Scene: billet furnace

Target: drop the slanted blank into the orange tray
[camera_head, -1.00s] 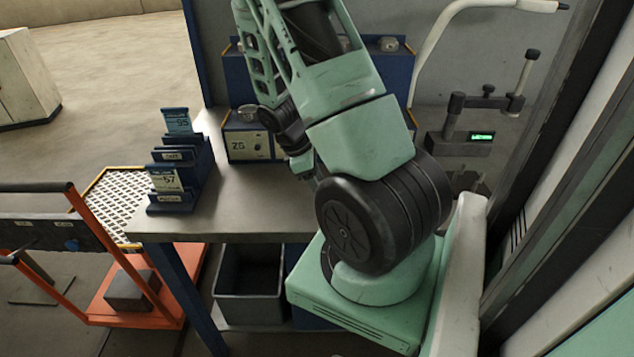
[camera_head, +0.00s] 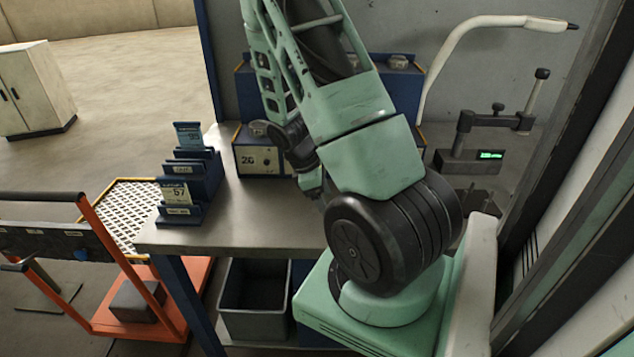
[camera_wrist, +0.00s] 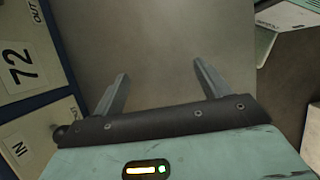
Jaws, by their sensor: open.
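My gripper (camera_wrist: 160,76) is open in the wrist view, with nothing between its two fingers and bare grey surface beyond them. In the head view it is mostly hidden behind my own arm, over the workbench. A dark grey block (camera_head: 137,300) lies on the orange deck (camera_head: 186,290) of the trolley at lower left, well away from my gripper. A perforated white tray with a yellow-orange rim (camera_head: 80,214) sits just left of the workbench. I cannot make out a slanted blank in either view.
A blue card rack (camera_head: 203,178) stands on the workbench (camera_head: 235,225). A box marked 26 (camera_head: 258,158) is behind it. A grey bin (camera_head: 255,300) is below. A stand with a lit green display (camera_head: 490,155) is at right.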

